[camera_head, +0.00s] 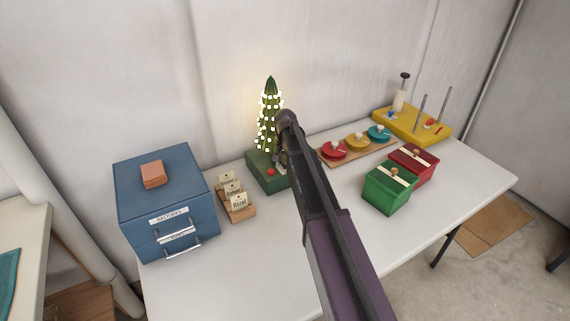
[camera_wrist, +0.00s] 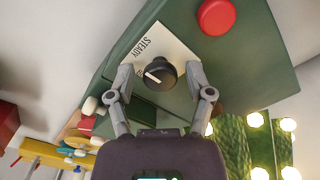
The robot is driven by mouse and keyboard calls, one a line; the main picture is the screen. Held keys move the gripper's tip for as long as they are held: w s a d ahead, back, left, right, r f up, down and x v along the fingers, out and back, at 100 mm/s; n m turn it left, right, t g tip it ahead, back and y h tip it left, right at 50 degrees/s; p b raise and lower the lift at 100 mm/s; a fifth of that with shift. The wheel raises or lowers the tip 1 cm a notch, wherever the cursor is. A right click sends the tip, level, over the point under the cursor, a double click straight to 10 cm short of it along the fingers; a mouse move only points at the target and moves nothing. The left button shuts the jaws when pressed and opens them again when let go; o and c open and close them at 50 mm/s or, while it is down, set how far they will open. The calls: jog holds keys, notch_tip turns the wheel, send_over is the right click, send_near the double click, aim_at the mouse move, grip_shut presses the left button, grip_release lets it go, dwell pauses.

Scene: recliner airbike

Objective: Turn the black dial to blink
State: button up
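The black dial (camera_wrist: 160,74) sits on a cream label plate on the green base (camera_wrist: 262,72) in the wrist view. The word STEADY (camera_wrist: 141,46) reads upside down on the plate; another word beside the dial is mostly covered. My gripper (camera_wrist: 160,78) is open, with one finger on each side of the dial. I cannot tell whether either finger touches it. In the head view, the green base (camera_head: 258,180) carries a small tree (camera_head: 269,110) with lit bulbs; my arm hides the dial there.
A red button (camera_wrist: 216,16) is on the base close to the dial. A blue drawer cabinet (camera_head: 133,189) and small signs on a wooden stand (camera_head: 243,214) are left. Green (camera_head: 385,194) and red (camera_head: 421,160) boxes and a yellow stand (camera_head: 432,138) are right. The front tabletop is clear.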

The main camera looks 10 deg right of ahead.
grip_shut()
jog(key=shift+n, duration=0.3)
jog(key=n, duration=0.8)
jog(key=shift+n, duration=0.3)
jog(key=n, duration=0.4)
jog(key=shift+n, duration=0.3)
jog(key=shift+s+n, duration=0.1)
jog(key=shift+n, duration=2)
